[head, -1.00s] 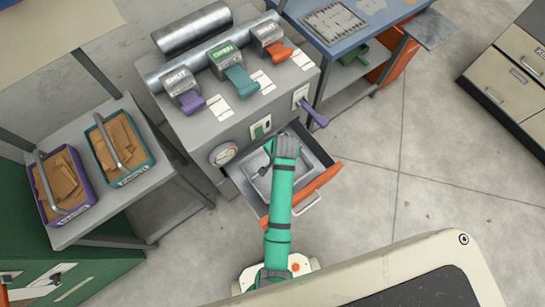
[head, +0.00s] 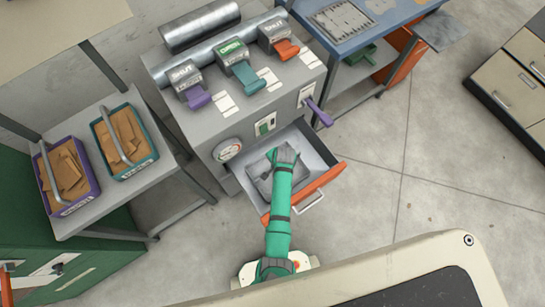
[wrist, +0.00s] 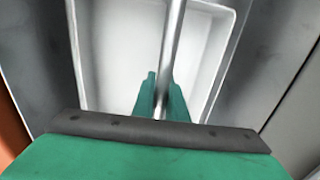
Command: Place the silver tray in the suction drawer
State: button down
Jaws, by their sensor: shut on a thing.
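The silver tray (head: 262,184) is inside the open suction drawer (head: 328,172), toward its left side in the head view. My gripper (head: 283,155) is over the drawer, with its arm reaching in across the orange front. In the wrist view, the green fingers (wrist: 160,95) are shut on the tray's thin metal handle bar (wrist: 173,45). The pale tray interior (wrist: 205,60) looks empty below the handle, with the drawer's grey walls on both sides. I cannot tell whether the tray touches the drawer floor. My arm hides part of the tray.
The grey machine (head: 212,130) above the drawer carries purple, teal and orange levers, a round gauge (head: 227,150) and a purple side lever (head: 319,113). Purple (head: 86,197) and teal (head: 140,167) bins stand on a left side table. The floor to the right is clear.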

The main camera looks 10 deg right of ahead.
jog(key=w, duration=0.2)
jog(key=shift+w+a, duration=0.35)
jog(key=shift+a, duration=0.05)
jog(key=shift+s+f, duration=0.2)
jog(key=shift+f, duration=0.4)
jog(key=shift+f, duration=0.1)
jog(key=c, duration=1.8)
grip_release()
jog(key=shift+o, duration=0.2)
